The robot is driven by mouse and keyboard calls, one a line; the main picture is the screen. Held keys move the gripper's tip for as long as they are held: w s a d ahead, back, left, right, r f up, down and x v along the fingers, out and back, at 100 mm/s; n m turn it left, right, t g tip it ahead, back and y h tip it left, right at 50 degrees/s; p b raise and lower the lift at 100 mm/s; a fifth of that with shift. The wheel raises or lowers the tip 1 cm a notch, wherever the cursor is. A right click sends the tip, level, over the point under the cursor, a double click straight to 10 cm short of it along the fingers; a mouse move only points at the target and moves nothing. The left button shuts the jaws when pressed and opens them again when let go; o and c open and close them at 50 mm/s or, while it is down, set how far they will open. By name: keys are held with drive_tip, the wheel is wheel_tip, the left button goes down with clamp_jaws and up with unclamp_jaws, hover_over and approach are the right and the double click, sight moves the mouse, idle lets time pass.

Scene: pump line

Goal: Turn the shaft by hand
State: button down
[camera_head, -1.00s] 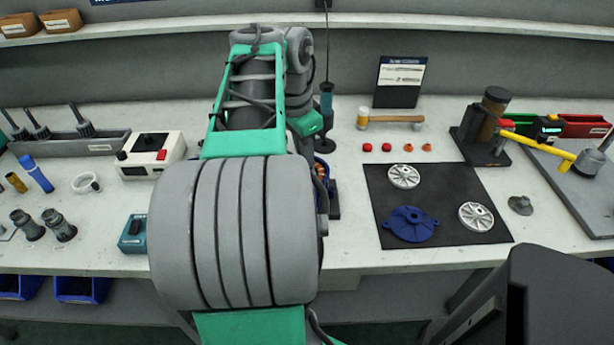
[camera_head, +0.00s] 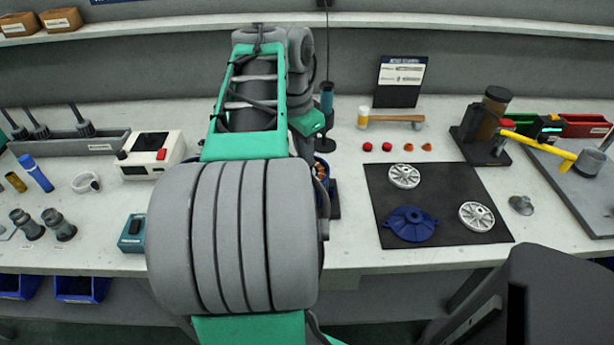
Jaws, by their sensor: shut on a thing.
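My gripper is not in view; my own large grey and green arm covers the middle of the bench and hides it. No shaft can be made out. Just right of the arm, a small part of a dark device with blue and copper-coloured bits (camera_head: 322,171) shows. The rest of it is hidden behind the arm. I cannot tell whether the shaft belongs to it.
A black mat (camera_head: 450,225) holds a blue cover (camera_head: 410,224) and two silver discs. A mallet (camera_head: 395,119), red and orange caps, a black press (camera_head: 485,130) and a yellow-handled tool (camera_head: 538,147) stand right. A white box (camera_head: 153,155) and fittings (camera_head: 60,225) are left.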

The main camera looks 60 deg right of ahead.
drive_tip(key=n, duration=0.2)
drive_tip(key=n+b, duration=0.1)
drive_tip(key=n, duration=0.2)
drive_tip(key=shift+s+f+t, duration=0.1)
drive_tip(key=shift+s+t, duration=0.1)
drive_tip(key=shift+t, duration=0.2)
drive_tip(key=shift+w+r+n, duration=0.1)
drive_tip(key=shift+r+n, duration=0.1)
drive_tip(key=shift+n, duration=0.9)
drive_tip(key=m+p, duration=0.1)
drive_tip(key=m, duration=0.3)
drive_tip(key=shift+w+r+m, duration=0.1)
drive_tip(key=shift+r+m, duration=0.05)
drive_tip(key=shift+m, duration=0.25)
drive_tip(key=m, duration=0.2)
drive_tip(key=m+g, duration=0.1)
drive_tip(key=m, duration=0.2)
drive_tip(key=shift+f+m, duration=0.2)
drive_tip(key=shift+m, duration=0.1)
drive_tip(key=c, duration=1.9)
unclamp_jaws()
drive_tip(key=shift+m, duration=0.8)
drive_tip(key=o, duration=0.5)
